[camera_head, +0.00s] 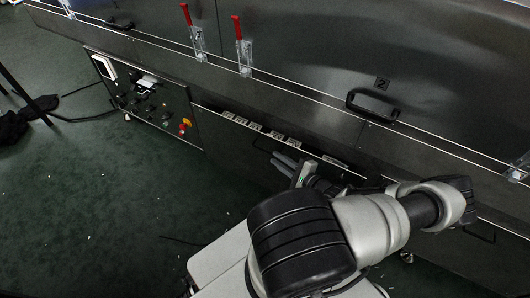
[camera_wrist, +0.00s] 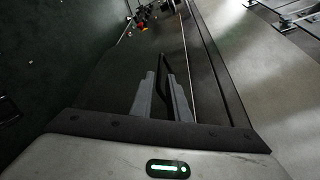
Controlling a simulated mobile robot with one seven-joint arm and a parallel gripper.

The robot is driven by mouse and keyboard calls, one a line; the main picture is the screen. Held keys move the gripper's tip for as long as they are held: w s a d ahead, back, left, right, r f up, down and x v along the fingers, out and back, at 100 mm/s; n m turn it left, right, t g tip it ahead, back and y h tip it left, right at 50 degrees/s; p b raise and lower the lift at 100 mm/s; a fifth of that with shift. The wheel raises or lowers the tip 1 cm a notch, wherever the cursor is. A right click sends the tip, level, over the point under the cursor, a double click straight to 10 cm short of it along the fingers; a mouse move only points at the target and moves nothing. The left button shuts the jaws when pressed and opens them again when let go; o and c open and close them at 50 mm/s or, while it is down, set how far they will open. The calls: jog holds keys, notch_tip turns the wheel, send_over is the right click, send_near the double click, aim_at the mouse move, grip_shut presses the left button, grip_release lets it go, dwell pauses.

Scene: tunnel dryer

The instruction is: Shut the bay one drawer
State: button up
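A long dark drawer (camera_head: 228,135) under the dryer's front stands out from the body; a strip of its inside with pale pieces shows along its upper edge. I take it for the bay one drawer, but I read no number on it. Its black bar handle (camera_wrist: 162,65) shows in the wrist view, lying between or just beyond my fingertips. My gripper (camera_head: 280,160) is at the drawer's front, next to the handle. In the wrist view its two grey fingers (camera_wrist: 162,82) stand apart with a dark gap between them. I cannot tell whether they touch the handle.
A control panel (camera_head: 150,97) with a red knob is left of the drawer. Two red-handled levers (camera_head: 238,30) stand above. A door with a black handle (camera_head: 372,104) and a number 2 label is to the right. Green floor (camera_head: 90,200) is clear in front; a cable lies at far left.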

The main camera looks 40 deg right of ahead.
aim_at(265, 151)
jog(key=b+x, duration=0.1)
jog(key=x, duration=0.6)
jog(key=shift+w+a+f+b, duration=0.1)
jog(key=shift+w+f+b, duration=0.1)
jog(key=shift+w+b, duration=0.2)
jog(key=shift+c, duration=0.4)
grip_shut()
dwell(0.6)
